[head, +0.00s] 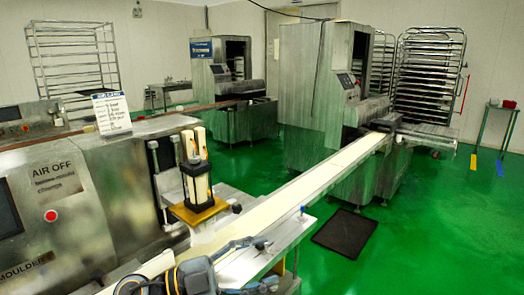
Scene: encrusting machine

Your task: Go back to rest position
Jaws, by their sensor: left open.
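My left gripper (268,263) is at the bottom middle of the head view, low over the near end of the conveyor. Its two dark fingers are spread apart, and I see nothing between them. The white conveyor belt (315,182) runs from the bottom edge away to the back right. The steel machine (105,190) with a red button and an "AIR OFF" label stands to the left. My right gripper is not in the picture.
A moulding unit with a yellow base (198,211) stands beside the belt. A dark mat (345,233) lies on the green floor (440,240), which is clear to the right. Tall machines (322,110) and a tray rack (427,75) stand behind.

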